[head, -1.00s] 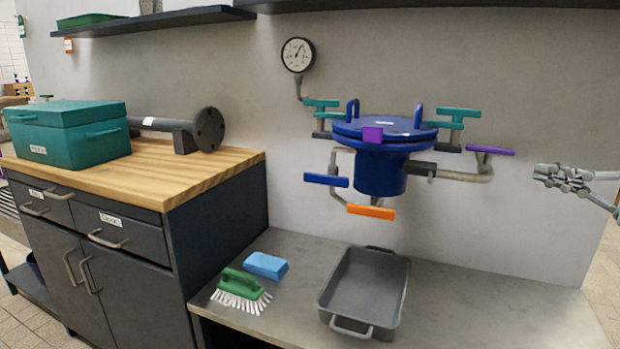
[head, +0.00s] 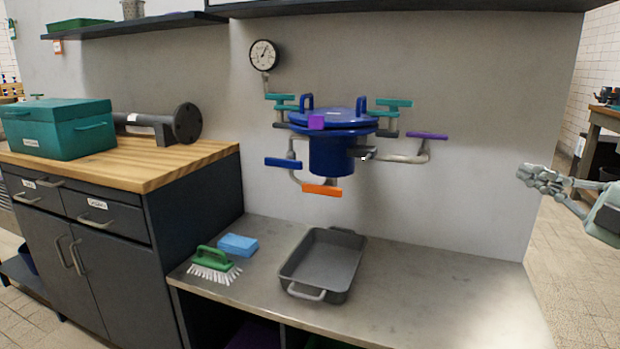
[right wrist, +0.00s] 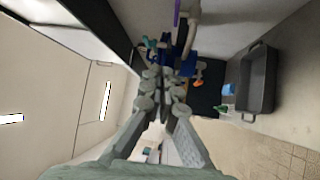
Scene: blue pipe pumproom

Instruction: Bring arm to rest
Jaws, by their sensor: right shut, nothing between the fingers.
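My right gripper (head: 541,178) shows at the right of the head view, in the air above and to the right of the metal counter. Its fingers are shut with nothing between them. It also shows in the right wrist view (right wrist: 164,78), its fingers together in front of the blue vessel. It is apart from the blue vessel (head: 333,150) on the wall and touches nothing that I can see. My left gripper is in neither view.
Purple (head: 427,135), blue and orange (head: 322,190) pipe handles stick out around the vessel. A grey tray (head: 343,244), a green brush (head: 214,262) and a blue sponge (head: 238,245) lie on the counter (head: 430,300). A dark shelf (head: 400,9) runs above. Open floor shows at right.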

